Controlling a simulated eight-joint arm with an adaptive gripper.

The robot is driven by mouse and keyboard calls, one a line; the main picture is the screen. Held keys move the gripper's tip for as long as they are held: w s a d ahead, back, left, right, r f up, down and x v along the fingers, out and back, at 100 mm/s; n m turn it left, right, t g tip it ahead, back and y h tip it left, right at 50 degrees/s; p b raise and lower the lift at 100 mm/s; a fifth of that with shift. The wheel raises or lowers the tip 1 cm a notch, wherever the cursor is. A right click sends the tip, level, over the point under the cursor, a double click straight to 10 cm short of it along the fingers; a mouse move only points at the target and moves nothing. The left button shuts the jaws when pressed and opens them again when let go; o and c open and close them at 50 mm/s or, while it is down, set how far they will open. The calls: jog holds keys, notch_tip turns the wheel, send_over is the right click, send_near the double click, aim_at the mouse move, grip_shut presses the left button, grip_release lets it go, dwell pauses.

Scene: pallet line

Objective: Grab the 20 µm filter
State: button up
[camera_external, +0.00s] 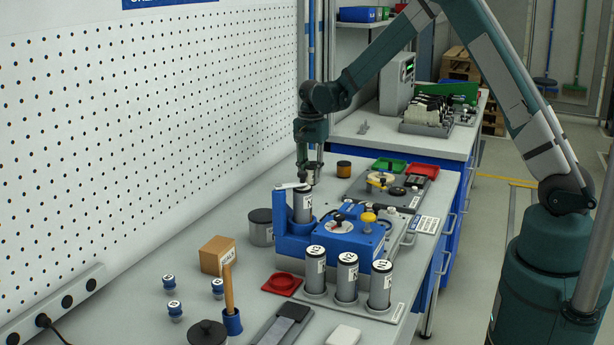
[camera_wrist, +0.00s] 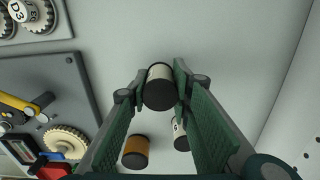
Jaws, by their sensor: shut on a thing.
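My gripper (camera_wrist: 160,90) is shut on a small cylinder (camera_wrist: 159,87) with a dark end and a pale band, gripped between the fingertips in the wrist view. No size marking can be read on it, so I cannot tell whether it is the 20 µm filter. A second small cylinder with a pale printed label (camera_wrist: 180,136) stands beside the right finger, partly hidden. An amber jar with a dark end (camera_wrist: 136,152) is below it in the wrist view. In the external view my gripper (camera_external: 309,162) is low at the bench's wall side, left of the amber jar (camera_external: 343,169).
A blue fixture (camera_external: 345,242) holding a grey canister (camera_external: 302,205) stands just in front of my gripper. Three labelled canisters (camera_external: 347,275) stand nearer the camera. A grey plate with parts (camera_external: 389,187) and green and red trays (camera_external: 422,171) lie to the right. The pegboard wall is left.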

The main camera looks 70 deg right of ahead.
aim_at(311, 167)
notch_tip(311, 167, up, 7)
jog(key=shift+f, duration=0.1)
dwell(0.3)
dwell(0.5)
